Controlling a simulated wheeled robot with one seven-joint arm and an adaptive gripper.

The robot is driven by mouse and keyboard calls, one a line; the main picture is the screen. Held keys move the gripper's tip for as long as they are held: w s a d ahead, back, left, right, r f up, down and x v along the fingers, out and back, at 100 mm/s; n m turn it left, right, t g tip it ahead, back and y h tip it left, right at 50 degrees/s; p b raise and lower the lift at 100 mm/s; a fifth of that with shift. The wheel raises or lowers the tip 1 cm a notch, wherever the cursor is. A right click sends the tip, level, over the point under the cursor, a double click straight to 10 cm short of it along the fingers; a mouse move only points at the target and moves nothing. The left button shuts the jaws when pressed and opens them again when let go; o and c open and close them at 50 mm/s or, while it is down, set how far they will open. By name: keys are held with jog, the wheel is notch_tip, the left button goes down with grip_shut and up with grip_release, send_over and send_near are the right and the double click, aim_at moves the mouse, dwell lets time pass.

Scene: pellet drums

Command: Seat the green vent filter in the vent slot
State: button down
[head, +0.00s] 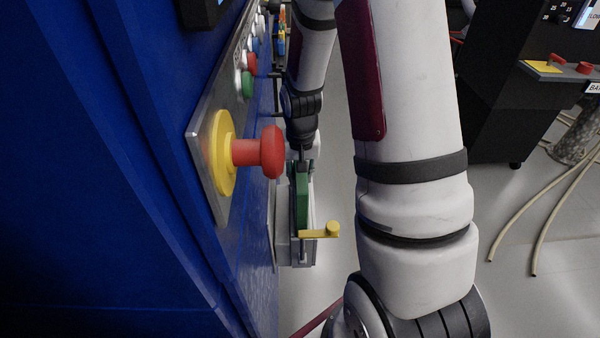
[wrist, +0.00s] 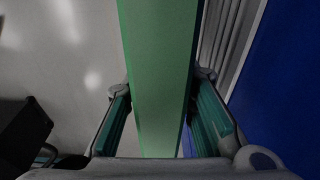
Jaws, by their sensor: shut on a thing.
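The green vent filter (head: 302,197) is a flat, upright slab in the head view, below my gripper (head: 301,160). In the wrist view the filter (wrist: 158,80) runs up the middle of the picture between the two teal-padded fingers of my gripper (wrist: 160,92), which is shut on it. The grey vent housing (head: 283,222) is fixed to the side of the blue cabinet, with a yellow-handled lever (head: 325,231) at its near end. The filter overlaps the housing in the head view. The slot opening is hidden, and I cannot tell whether the filter is inside it.
The blue cabinet (head: 100,170) fills the left, with a red emergency button (head: 268,151) on a yellow ring jutting out near my arm. Bare floor (head: 325,285) lies right of the housing. A black cabinet (head: 500,100) and pale hoses (head: 545,215) are at right.

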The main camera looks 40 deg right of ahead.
aim_at(301, 189)
jog(key=shift+f+b, duration=3.15)
jog(key=shift+f, duration=1.35)
jog(key=c, duration=1.2)
grip_release()
jog(key=shift+c, duration=0.2)
jog(key=shift+r, duration=0.15)
notch_tip(301, 189, up, 12)
jog(key=s, duration=0.1)
jog(key=shift+s+a, duration=0.15)
jog(key=shift+a, duration=0.25)
